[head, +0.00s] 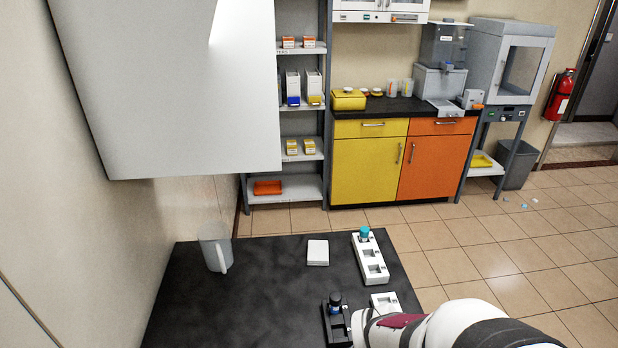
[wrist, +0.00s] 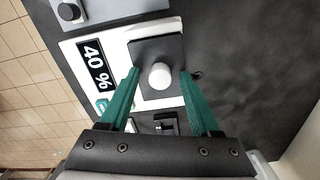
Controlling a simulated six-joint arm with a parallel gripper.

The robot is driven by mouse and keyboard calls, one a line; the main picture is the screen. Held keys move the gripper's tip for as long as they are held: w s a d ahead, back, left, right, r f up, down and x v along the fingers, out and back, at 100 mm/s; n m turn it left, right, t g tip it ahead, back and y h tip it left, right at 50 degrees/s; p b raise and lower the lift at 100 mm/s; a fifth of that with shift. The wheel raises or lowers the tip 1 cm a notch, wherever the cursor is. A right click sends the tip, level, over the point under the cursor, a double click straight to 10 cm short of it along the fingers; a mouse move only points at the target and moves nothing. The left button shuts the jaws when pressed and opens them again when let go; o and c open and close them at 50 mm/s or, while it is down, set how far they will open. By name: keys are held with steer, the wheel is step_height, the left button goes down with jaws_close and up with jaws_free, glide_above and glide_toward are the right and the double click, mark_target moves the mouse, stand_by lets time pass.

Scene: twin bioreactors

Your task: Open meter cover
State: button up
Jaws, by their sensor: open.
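A white meter (wrist: 116,40) with a black "40 %" display (wrist: 95,66) lies below my gripper in the wrist view. A dark square plate with a round white knob (wrist: 161,77) sits on it, apparently the meter cover, and it lies flat. My gripper (wrist: 160,71) has two green fingers, spread apart on either side of the knob. I cannot tell whether they touch it. In the head view a white device (head: 385,302) shows partly beside my arm, perhaps the meter; the fingers cannot be made out there.
A white rack (head: 371,262) with a teal-capped vial, a white square block (head: 317,252) and a grey jug (head: 212,245) stand on the black table (head: 250,290). A black holder (head: 335,326) with a dark-capped vial is close to my arm. The table's middle left is clear.

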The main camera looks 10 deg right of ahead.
jaws_close()
stand_by(0.3)
stand_by(1.1)
